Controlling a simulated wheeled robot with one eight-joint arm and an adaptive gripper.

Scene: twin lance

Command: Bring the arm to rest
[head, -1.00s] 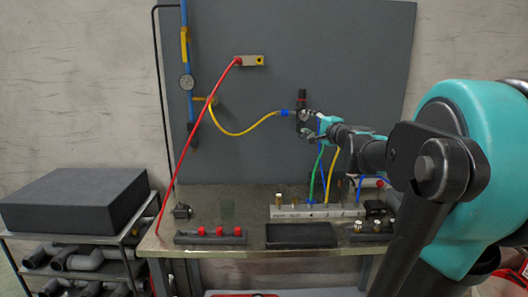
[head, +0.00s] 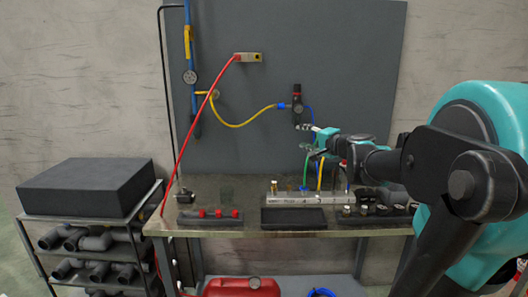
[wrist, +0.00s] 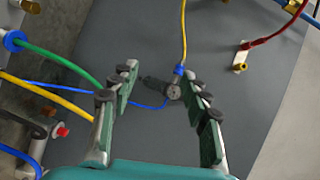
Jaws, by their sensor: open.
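My gripper (head: 308,140) is open and empty in the head view, held above the bench and in front of the dark panel. In the wrist view both fingers of my gripper (wrist: 160,100) are spread wide. A small regulator (wrist: 174,92) with a blue fitting shows between and beyond the fingertips. In the head view this regulator (head: 297,104) is on the panel just above my gripper, apart from it. My teal and black arm reaches in from the right and hides part of the bench's right side.
The bench (head: 245,185) carries a metal manifold (head: 305,197) with coloured hoses, a black tray (head: 293,218) and a rack with red caps (head: 217,214). A red hose (head: 188,135) hangs at left. A cart with a black block (head: 85,187) stands left.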

